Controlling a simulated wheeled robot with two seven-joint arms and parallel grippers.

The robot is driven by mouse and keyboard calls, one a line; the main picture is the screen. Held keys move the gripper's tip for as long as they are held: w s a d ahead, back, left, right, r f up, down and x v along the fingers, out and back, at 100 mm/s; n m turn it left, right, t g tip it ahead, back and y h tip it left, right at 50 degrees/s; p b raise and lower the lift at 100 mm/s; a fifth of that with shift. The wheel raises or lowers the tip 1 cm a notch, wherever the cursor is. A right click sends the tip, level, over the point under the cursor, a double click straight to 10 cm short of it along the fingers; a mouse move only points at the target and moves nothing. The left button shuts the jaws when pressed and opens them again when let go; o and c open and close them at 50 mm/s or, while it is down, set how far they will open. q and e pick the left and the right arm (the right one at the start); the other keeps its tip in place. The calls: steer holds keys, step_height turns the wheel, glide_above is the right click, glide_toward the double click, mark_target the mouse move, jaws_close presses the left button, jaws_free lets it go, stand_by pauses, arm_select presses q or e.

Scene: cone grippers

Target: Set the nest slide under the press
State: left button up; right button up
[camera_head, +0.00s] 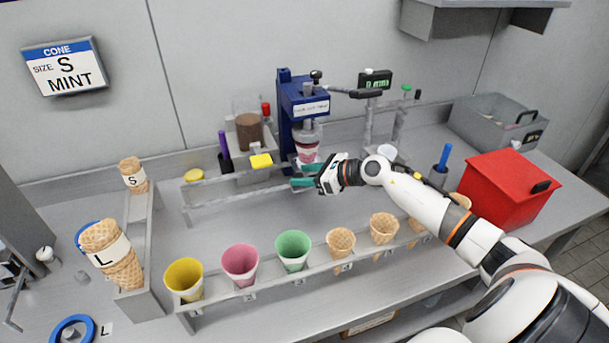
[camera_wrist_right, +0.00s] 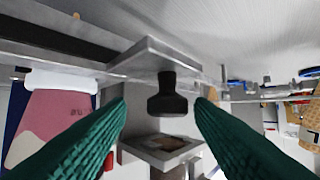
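The blue press (camera_head: 298,110) stands at the back of the counter with its head over a pink cup (camera_head: 307,153). The pink cup also shows at the left of the right wrist view (camera_wrist_right: 58,118). My right gripper (camera_head: 301,176) is in front of the press, its two teal fingers apart. In the right wrist view a black knob (camera_wrist_right: 168,95) on a grey plate (camera_wrist_right: 150,55) lies between the fingers, with a gap on each side. I take this plate to be the nest slide; most of it is hidden in the head view. My left gripper is out of view.
A rack at the front holds yellow (camera_head: 184,278), pink (camera_head: 240,264) and green (camera_head: 293,250) cones and several waffle cones (camera_head: 341,243). A red box (camera_head: 506,188) and a grey bin (camera_head: 497,122) stand at the right. A wall sign (camera_head: 65,67) reads size S, mint.

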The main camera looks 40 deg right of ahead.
steer(key=shift+a, duration=0.1)
steer(key=shift+s+d, duration=0.2)
steer(key=shift+s, duration=0.25)
steer(key=b+v, duration=0.2)
steer(key=v, duration=0.9)
steer(key=shift+r, duration=0.15)
steer(key=shift+d, duration=0.15)
